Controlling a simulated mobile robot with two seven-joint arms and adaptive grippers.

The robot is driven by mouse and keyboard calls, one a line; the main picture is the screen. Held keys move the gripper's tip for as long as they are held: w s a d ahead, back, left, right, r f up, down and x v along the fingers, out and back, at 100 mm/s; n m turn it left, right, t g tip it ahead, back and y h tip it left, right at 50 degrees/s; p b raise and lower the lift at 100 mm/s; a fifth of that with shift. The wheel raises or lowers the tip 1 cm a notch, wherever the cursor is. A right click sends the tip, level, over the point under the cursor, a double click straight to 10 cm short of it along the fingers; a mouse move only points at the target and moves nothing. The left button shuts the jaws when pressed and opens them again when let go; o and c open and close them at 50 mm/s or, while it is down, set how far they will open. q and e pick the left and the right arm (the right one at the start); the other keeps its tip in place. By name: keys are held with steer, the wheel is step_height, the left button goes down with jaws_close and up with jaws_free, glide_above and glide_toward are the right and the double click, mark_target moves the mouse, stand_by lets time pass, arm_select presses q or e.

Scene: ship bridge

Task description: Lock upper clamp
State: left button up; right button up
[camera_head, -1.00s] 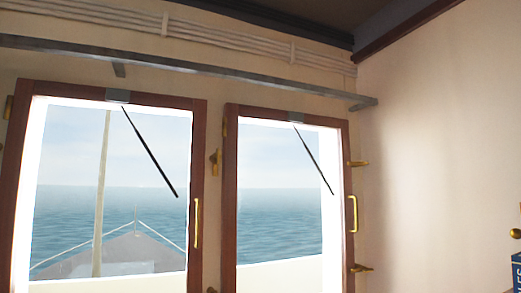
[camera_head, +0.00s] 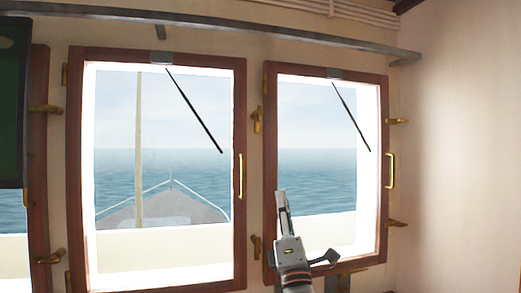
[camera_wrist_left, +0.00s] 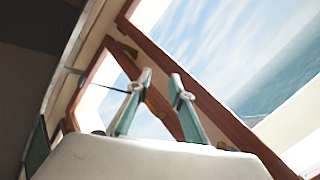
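Brass clamps sit beside the wooden window frames. In the head view, the upper clamp (camera_head: 397,121) right of the right window points out sideways, away from the frame. Another upper clamp (camera_head: 257,120) between the two windows stands roughly upright. A third upper clamp (camera_head: 45,109) at the far left lies sideways. Which one the task means cannot be told. My left gripper (camera_head: 281,198) points up in front of the right window's lower left corner, below the upper clamps. In the left wrist view its fingers (camera_wrist_left: 160,75) are apart with nothing held. My right gripper is not in view.
Lower clamps (camera_head: 396,223) sit near the frames' lower parts. Brass handles (camera_head: 390,171) stand on the frames' right sides. A grey rail (camera_head: 220,39) runs above the windows. A dark screen (camera_head: 12,100) hangs at upper left. The right wall (camera_head: 460,150) is bare.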

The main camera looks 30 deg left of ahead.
arm_select(q)
steer(key=s+a+r+n+g+y, duration=0.1)
steer(key=a+r+n+g+y, duration=0.15)
steer(key=r+n, duration=0.4)
steer(key=a+r+n+g+y, duration=0.1)
steer(key=a+r+n+g, duration=0.1)
steer(key=r+n+g, duration=0.35)
steer(key=n+t+h, duration=0.2)
steer(key=n+h, duration=0.2)
glide_toward(258, 120)
step_height(258, 120, up, 5)
steer(key=w, duration=0.1)
steer(key=p+x, duration=0.2)
steer(key=x, duration=0.6)
steer(key=shift+s+a+f, duration=0.1)
steer(key=shift+a+f, duration=0.05)
steer(key=shift+a, duration=0.05)
jaws_close()
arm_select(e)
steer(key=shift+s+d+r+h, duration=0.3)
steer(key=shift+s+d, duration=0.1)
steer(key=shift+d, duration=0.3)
